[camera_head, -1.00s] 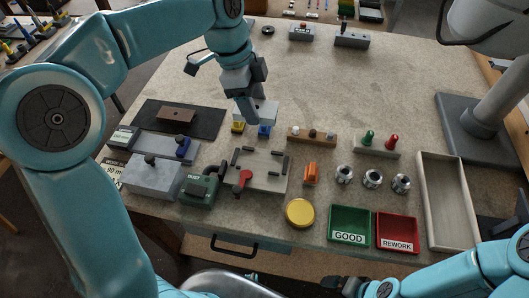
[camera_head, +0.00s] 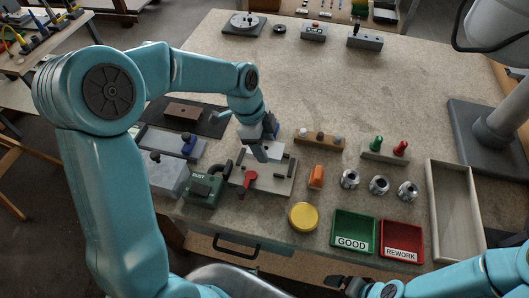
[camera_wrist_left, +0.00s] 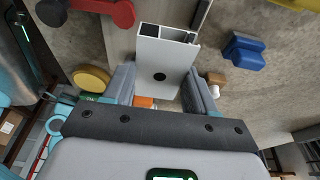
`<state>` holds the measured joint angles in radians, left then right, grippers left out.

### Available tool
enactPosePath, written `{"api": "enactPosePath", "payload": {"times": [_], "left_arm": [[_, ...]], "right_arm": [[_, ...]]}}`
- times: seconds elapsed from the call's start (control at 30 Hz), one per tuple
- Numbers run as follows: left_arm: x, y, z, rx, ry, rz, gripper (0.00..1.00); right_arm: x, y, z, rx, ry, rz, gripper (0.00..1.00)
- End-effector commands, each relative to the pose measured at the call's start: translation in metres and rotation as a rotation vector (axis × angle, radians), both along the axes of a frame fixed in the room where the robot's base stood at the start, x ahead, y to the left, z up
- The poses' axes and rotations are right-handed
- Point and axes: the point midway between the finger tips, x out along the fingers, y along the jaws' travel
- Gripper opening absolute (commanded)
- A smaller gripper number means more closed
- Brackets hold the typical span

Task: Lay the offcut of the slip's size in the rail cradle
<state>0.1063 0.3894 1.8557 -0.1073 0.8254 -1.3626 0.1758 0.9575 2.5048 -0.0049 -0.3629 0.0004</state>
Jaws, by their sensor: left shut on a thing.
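My left gripper (camera_head: 262,153) is shut on a short silver aluminium profile (camera_wrist_left: 160,65). The wrist view shows its hollow end and a dark round hole in its face. In the head view the piece is mostly hidden by my gripper, with a pale patch (camera_head: 274,151) showing beside it. It is over a pale fixture plate (camera_head: 284,188) with black bars and a red lever (camera_head: 250,180), which looks like the rail cradle. I cannot tell whether the piece touches it. The slip is not clearly visible. My right gripper (camera_head: 344,283) is low at the front edge; its opening is unclear.
A green DUST device (camera_head: 203,188) stands left of the plate. An orange block (camera_head: 316,177), several metal cylinders (camera_head: 379,185), a yellow disc (camera_head: 303,216), and the GOOD (camera_head: 354,231) and REWORK (camera_head: 401,241) trays lie to the right. The rear bench is mostly clear.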

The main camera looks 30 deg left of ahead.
Motion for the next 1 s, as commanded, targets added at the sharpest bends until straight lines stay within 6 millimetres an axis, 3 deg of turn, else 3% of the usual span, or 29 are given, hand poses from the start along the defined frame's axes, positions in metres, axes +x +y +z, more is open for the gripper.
{"api": "enactPosePath", "payload": {"times": [0.3, 0.73, 0.77, 0.8, 1.0], "left_arm": [[0.002, 0.0, -0.042, 0.0, 0.002, -0.001, 0.26], [0.002, 0.0, -0.051, 0.001, -0.002, 0.0, 0.26], [0.002, 0.0, -0.05, 0.001, -0.002, 0.0, 0.62], [0.002, 0.0, -0.049, 0.001, -0.002, 0.0, 0.67], [0.002, 0.0, -0.049, 0.0, -0.001, -0.001, 0.67]], "right_arm": [[0.0, 0.0, 0.003, 0.0, 0.0, 0.0, 1.0], [0.0, 0.0, -0.002, 0.0, 0.0, 0.0, 1.0], [0.0, 0.0, -0.001, 0.0, 0.0, 0.0, 1.0], [0.0, 0.0, 0.0, 0.0, 0.0, 0.0, 1.0], [0.0, 0.0, 0.0, 0.0, 0.0, 0.0, 1.0]]}}
